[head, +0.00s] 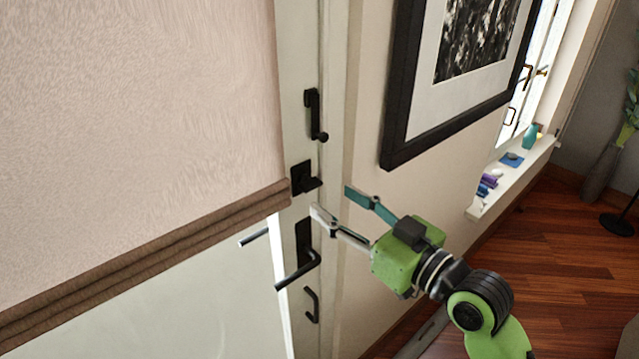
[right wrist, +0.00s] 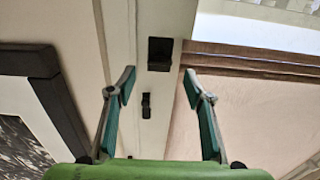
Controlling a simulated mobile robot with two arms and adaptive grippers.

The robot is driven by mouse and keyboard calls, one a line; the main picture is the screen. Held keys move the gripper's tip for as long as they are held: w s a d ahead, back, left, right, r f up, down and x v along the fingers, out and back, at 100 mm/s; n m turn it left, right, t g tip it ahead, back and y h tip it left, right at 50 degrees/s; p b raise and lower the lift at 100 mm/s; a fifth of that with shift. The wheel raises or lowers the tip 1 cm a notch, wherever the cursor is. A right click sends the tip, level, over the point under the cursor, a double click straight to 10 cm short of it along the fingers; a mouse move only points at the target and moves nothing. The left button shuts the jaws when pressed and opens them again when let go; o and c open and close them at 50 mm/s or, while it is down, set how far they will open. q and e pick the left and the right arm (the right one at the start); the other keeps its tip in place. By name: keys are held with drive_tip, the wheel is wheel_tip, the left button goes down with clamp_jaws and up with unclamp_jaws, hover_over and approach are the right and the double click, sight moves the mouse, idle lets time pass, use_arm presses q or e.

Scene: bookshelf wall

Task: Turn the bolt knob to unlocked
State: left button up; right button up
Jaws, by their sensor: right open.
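The bolt knob (head: 305,180) is a black square plate with a short turn piece pointing right, on the white door frame edge beside the blind. It also shows as a dark block in the right wrist view (right wrist: 160,53), where the scene is upside down. My right gripper (head: 332,199) is open and empty, its fingers spread, just right of and slightly below the knob in the head view. In the right wrist view the knob appears beyond the gap between the fingertips (right wrist: 160,84). I see no contact. My left gripper is not in view.
A black latch (head: 315,113) is above the knob, and a black lever handle (head: 301,268) below it. A rolled blind (head: 140,120) covers the door glass at left. A framed picture (head: 398,110) hangs on the right wall. A sill (head: 500,190) holds small items.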

sight(315, 189)
drive_tip(key=p+x, duration=0.1)
drive_tip(key=x, duration=0.4)
drive_tip(key=shift+w+a, duration=0.2)
drive_tip(key=shift+w, duration=0.1)
drive_tip(key=c, duration=1.1)
